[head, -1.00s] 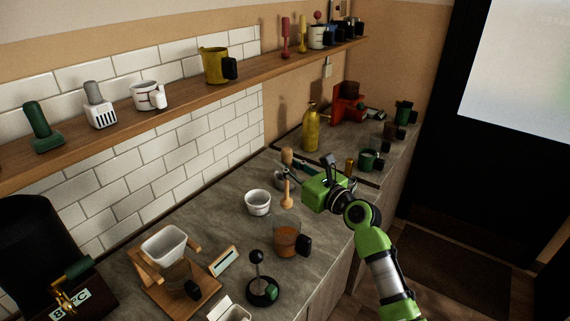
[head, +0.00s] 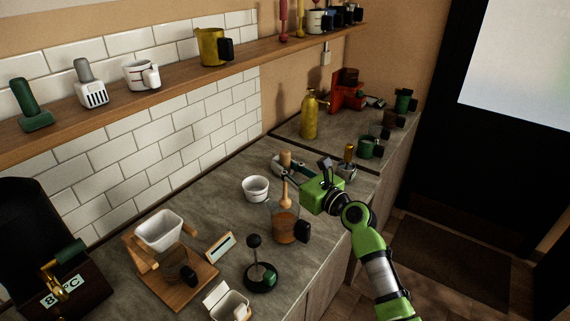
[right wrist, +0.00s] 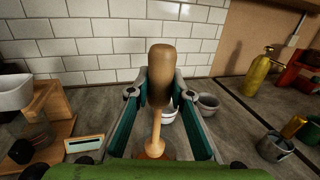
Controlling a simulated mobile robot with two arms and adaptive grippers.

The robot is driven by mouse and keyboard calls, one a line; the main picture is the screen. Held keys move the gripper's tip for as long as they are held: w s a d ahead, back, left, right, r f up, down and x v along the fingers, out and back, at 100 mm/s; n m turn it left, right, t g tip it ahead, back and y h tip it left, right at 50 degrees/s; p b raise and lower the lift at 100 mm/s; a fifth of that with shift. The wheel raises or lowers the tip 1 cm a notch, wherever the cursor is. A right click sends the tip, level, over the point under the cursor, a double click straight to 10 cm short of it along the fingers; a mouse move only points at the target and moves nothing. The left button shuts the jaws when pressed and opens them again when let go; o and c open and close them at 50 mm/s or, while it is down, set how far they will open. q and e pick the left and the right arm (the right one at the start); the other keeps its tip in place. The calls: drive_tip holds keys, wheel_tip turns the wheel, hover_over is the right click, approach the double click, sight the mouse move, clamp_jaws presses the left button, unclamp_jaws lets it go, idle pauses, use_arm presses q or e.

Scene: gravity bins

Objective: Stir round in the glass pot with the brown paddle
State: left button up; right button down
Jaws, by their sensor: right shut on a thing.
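The brown paddle (head: 285,190) hangs upright with its rounded wooden handle (right wrist: 160,72) uppermost and its pale wider end lowest. My right gripper (head: 288,170) is shut on the paddle near its handle; both fingers flank it in the right wrist view. The glass pot (head: 277,231), clear with brown contents and a black handle, stands on the counter under the paddle. The paddle's lower end is at the pot's mouth; I cannot tell how far inside it is. In the right wrist view, the gripper hides most of the pot. My left gripper is not in view.
A white bowl (head: 256,188) stands just behind the pot. A black stand with a round knob (head: 254,241) is close in front. A wooden stand with a white funnel (head: 159,231) is at left. A grey metal cup (right wrist: 275,147) is right of the gripper.

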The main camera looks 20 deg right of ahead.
sight(286, 194)
drive_tip(key=shift+f+b, duration=3.45)
drive_tip(key=shift+f, duration=1.45)
